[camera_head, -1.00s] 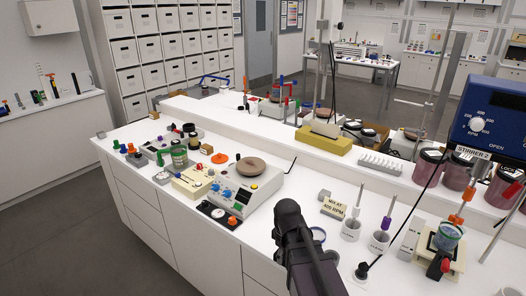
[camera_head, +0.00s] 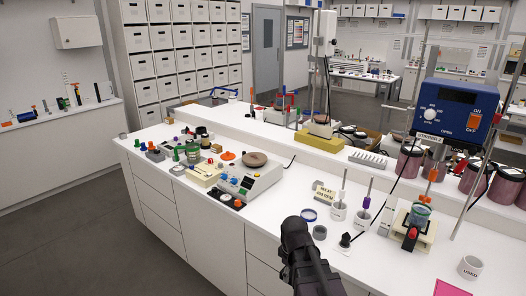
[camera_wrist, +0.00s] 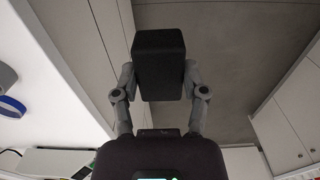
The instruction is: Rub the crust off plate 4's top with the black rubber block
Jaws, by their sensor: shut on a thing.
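My gripper (camera_wrist: 160,82) is shut on the black rubber block (camera_wrist: 160,55), with one finger on each side of it in the wrist view. The block is held over the grey floor in front of the white cabinets. In the head view only my dark arm shows at the bottom middle; the block is hidden there. A white hotplate unit with a round brown top (camera_head: 255,159) stands on the bench, left of my arm. Another brown round top (camera_head: 321,118) sits further back, above a yellow base. No plate number is readable, so I cannot tell which is plate 4.
A blue ring (camera_head: 309,215) and a grey ring (camera_head: 320,232) lie on the bench near my arm. White pots with rods (camera_head: 361,219) and a blue stirrer (camera_head: 448,108) stand to the right. Jars and small items crowd the bench's left. Open floor (camera_head: 70,205) lies at left.

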